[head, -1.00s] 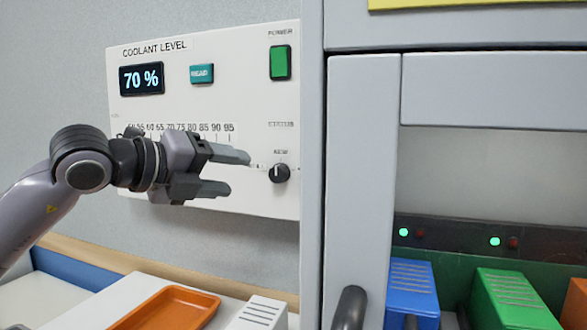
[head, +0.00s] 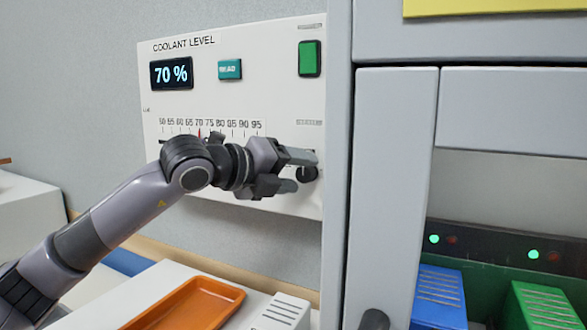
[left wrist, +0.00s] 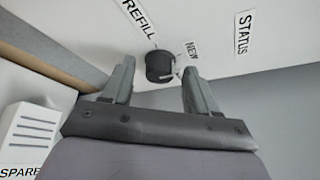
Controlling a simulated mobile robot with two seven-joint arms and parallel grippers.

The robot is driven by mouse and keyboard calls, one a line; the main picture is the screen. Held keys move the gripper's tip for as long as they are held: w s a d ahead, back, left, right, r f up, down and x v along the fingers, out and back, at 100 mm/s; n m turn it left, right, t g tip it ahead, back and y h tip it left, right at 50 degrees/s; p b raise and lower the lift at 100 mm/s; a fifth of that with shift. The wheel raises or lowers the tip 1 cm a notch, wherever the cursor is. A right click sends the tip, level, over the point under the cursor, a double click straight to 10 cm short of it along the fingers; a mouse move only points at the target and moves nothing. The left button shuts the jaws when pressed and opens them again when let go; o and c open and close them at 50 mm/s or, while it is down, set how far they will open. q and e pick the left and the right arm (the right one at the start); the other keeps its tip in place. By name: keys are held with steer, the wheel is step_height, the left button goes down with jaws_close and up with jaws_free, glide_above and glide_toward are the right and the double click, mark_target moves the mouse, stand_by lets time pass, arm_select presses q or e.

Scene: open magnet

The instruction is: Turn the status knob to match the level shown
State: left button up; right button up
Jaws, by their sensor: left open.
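The black status knob (head: 308,174) is low on the right of the white coolant panel (head: 270,110), partly hidden by my left gripper (head: 306,171). In the left wrist view the knob (left wrist: 159,66) appears between and beyond the fingertips, with REFILL, NEW and STATUS labels around it. A pale mark shows on its side toward NEW. The left gripper is open and empty; I cannot tell whether a finger touches the knob. The display (head: 171,73) reads 70 %. A red pointer (head: 199,133) stands near 70 on the scale. My right gripper is out of view.
A teal READ button (head: 229,69) and a green power switch (head: 310,58) are above. A grey cabinet frame (head: 390,190) stands close right of the panel. Below are an orange tray (head: 190,303) and a white slotted box (head: 284,311).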

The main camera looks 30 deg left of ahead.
arm_select(q)
steer(key=c, duration=1)
steer(key=shift+c, duration=0.2)
steer(key=shift+m, duration=0.3)
steer(key=shift+d+r+m+g+y, duration=0.1)
steer(key=shift+r+m+g+y, duration=0.1)
steer(key=shift+m+y, duration=0.25)
steer(key=shift+d+r+m+g+y, duration=0.1)
steer(key=shift+m+g+y, duration=0.1)
steer(key=shift+m+y, duration=0.25)
steer(key=m+y, duration=0.2)
steer(key=m, duration=0.1)
steer(key=shift+d+g, duration=0.2)
steer(key=shift+g, duration=0.1)
steer(key=shift+d+m+y+b, duration=0.2)
steer(key=shift+m+y+b, duration=0.45)
steer(key=shift+m+y, duration=0.4)
steer(key=shift+d+m+y+b, duration=0.15)
steer(key=shift+m+y+b, duration=0.45)
steer(key=shift+m+y, duration=0.4)
steer(key=shift+m, duration=0.25)
